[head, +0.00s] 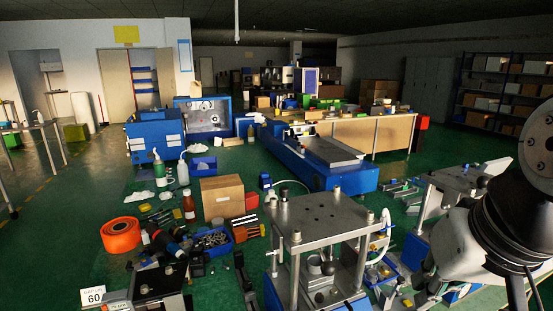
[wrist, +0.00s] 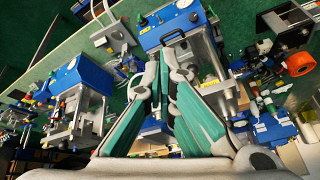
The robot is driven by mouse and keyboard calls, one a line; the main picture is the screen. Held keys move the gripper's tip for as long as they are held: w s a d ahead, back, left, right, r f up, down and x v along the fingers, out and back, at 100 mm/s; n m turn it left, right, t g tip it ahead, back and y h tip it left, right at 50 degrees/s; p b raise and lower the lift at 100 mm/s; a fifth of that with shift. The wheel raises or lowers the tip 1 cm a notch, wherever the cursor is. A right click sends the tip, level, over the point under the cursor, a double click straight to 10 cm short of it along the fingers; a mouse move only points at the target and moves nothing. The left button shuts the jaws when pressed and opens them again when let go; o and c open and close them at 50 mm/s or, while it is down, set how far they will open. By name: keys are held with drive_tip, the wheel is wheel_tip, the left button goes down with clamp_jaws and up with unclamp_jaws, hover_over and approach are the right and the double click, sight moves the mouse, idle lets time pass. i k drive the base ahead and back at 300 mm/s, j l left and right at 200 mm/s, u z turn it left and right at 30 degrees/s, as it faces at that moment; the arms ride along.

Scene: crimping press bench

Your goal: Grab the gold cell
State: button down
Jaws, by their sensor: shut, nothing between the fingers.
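My gripper (wrist: 159,76) shows in the wrist view with its two teal-padded fingers angled together and the tips close to each other. It is shut and I see nothing held in it. It is over a blue-and-steel press (wrist: 178,22) with a round dial, whose steel frame stands just beyond the fingertips. I cannot make out a gold cell in either view; it may be hidden by the fingers or the presses, or too small to tell. In the head view a steel press frame (head: 325,217) with a flat top plate stands in front. My gripper is outside that view.
A second blue press (wrist: 82,74) stands left in the wrist view. In the head view, an orange roll (head: 121,235), a cardboard box (head: 222,196) and a blue bin of small parts (head: 211,241) crowd the left. Another steel frame (head: 459,186) stands right, near my arm.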

sight(385, 271)
drive_tip(key=z, duration=0.45)
drive_tip(key=l+u, duration=0.15)
drive_tip(key=i+l+u, duration=0.15)
drive_tip(key=l, duration=0.2)
drive_tip(key=i+l+u, duration=0.2)
drive_tip(key=l, duration=0.2)
drive_tip(key=i+l+u, duration=0.15)
drive_tip(key=l, duration=0.25)
drive_tip(key=i+l+u, duration=0.15)
drive_tip(key=l, duration=0.25)
drive_tip(key=l+u, duration=0.15)
drive_tip(key=l, duration=0.25)
drive_tip(key=i+l+u, duration=0.2)
drive_tip(key=l, duration=0.25)
drive_tip(key=k, duration=0.1)
